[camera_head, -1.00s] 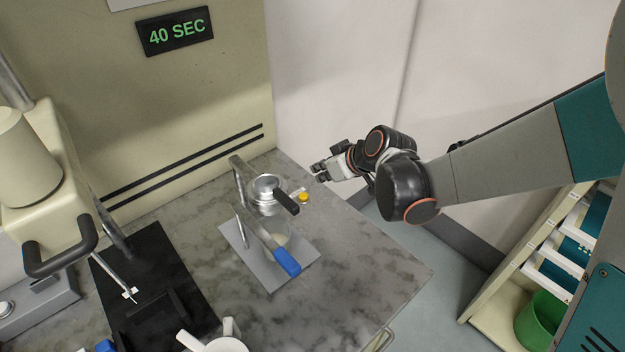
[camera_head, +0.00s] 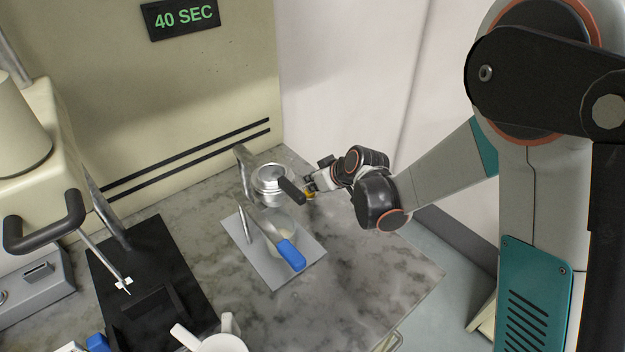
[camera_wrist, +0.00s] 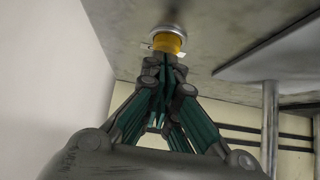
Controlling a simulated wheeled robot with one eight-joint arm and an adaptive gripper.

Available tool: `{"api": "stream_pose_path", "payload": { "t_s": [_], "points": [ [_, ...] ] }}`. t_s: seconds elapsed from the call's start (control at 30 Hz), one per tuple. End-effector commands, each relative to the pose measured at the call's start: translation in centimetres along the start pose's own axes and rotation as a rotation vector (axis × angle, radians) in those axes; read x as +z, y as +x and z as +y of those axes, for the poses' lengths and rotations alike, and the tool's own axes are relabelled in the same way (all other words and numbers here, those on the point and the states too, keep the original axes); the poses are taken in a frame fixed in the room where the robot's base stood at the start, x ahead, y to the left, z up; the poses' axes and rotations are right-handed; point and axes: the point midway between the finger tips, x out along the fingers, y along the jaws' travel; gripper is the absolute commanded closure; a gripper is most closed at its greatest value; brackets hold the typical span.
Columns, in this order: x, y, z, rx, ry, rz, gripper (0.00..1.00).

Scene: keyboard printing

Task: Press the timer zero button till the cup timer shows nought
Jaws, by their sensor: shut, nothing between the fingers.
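The timer display (camera_head: 180,17) on the cream back panel reads "40 SEC" in green. A small yellow button (camera_head: 309,196) is on the marble counter, just right of the metal cup stand and partly hidden by my gripper. The button (camera_wrist: 169,44) shows with its silver base at the top of the wrist view. My gripper (camera_head: 309,186) is shut and empty, with its fingertips (camera_wrist: 164,66) right at the yellow button. I cannot tell whether they touch it or whether it is pressed in.
A metal stand (camera_head: 245,175) holds a lidded round cup with a dark handle (camera_head: 291,190), close left of my gripper. Below it are a blue-handled tool (camera_head: 291,256) and a grey plate (camera_head: 268,272). The counter's right front is clear.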

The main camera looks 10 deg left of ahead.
Motion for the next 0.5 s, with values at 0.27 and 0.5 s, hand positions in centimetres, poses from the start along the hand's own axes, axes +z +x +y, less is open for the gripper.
{"api": "stream_pose_path", "payload": {
  "t_s": [0.27, 0.5],
  "points": [
    [0.0, 0.0, 0.0, 0.000, 0.000, 0.000, 1.00],
    [1.4, 1.4, 0.0, 0.000, 0.000, -0.001, 1.00]
  ]
}}
